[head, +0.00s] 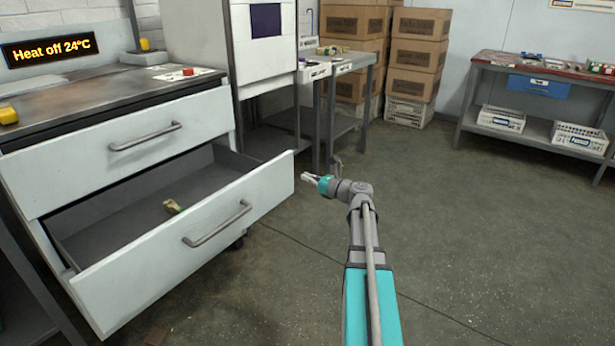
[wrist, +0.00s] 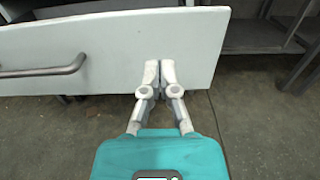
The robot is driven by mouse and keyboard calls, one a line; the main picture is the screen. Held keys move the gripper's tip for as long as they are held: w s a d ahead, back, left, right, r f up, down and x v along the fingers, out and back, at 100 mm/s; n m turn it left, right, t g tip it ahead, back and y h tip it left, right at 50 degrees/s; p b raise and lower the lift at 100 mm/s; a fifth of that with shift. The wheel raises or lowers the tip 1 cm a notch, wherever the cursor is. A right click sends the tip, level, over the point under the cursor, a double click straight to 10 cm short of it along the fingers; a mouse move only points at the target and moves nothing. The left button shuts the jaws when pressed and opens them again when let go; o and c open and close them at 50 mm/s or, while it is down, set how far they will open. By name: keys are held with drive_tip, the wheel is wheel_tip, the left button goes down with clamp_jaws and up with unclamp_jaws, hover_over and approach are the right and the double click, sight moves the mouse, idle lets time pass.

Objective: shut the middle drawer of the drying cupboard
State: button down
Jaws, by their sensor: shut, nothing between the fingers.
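The drying cupboard (head: 105,100) stands at the left in the head view, with its upper drawer (head: 105,146) shut. The drawer below it (head: 150,258) is pulled well out, its pale front and grey bar handle (head: 217,226) facing right. A small greenish-brown object (head: 172,207) lies inside it. My gripper (head: 306,177) is shut and empty, just off the right end of this front. In the wrist view the fingertips (wrist: 160,68) overlap the right part of the drawer front (wrist: 120,50), right of the handle (wrist: 45,71). I cannot tell whether they touch it.
A sign (head: 50,50) reads "Heat off 24°C". A grey-framed table (head: 345,66) and stacked cardboard boxes (head: 418,55) stand behind. A workbench (head: 540,70) with white crates stands at the back right. The floor (head: 470,220) right of my arm is clear.

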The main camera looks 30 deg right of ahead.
sight(273, 164)
drive_tip(key=x, duration=1.2)
drive_tip(key=shift+w+a, duration=0.1)
drive_tip(key=shift+w, duration=0.15)
